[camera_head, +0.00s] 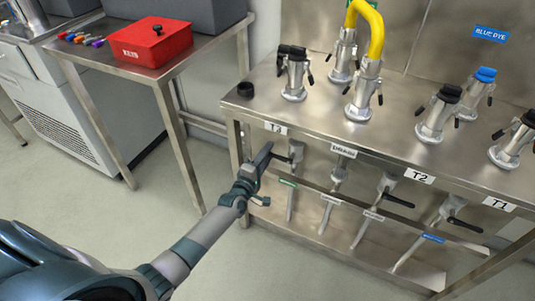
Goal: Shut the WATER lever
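Several valve levers hang under the steel bench top. The leftmost valve lever (292,157), below the T3 sign, has a dark handle pointing left. My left gripper (268,151) is at this handle's tip; I cannot tell if they touch, or if its fingers are open or shut. A second valve (338,176) has its handle hard to see. The third lever (398,200) and fourth lever (464,224) have black handles pointing right and slightly down. The small strip labels, green (288,182), white (330,199) and blue (432,238), are too small to read, so the WATER lever cannot be identified. My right gripper is not in view.
Taps and a yellow hose (372,30) stand on the steel bench (320,115). A black ring (245,89) sits at its left corner. A side table (118,70) with a red box (150,42) stands left. The floor between is clear.

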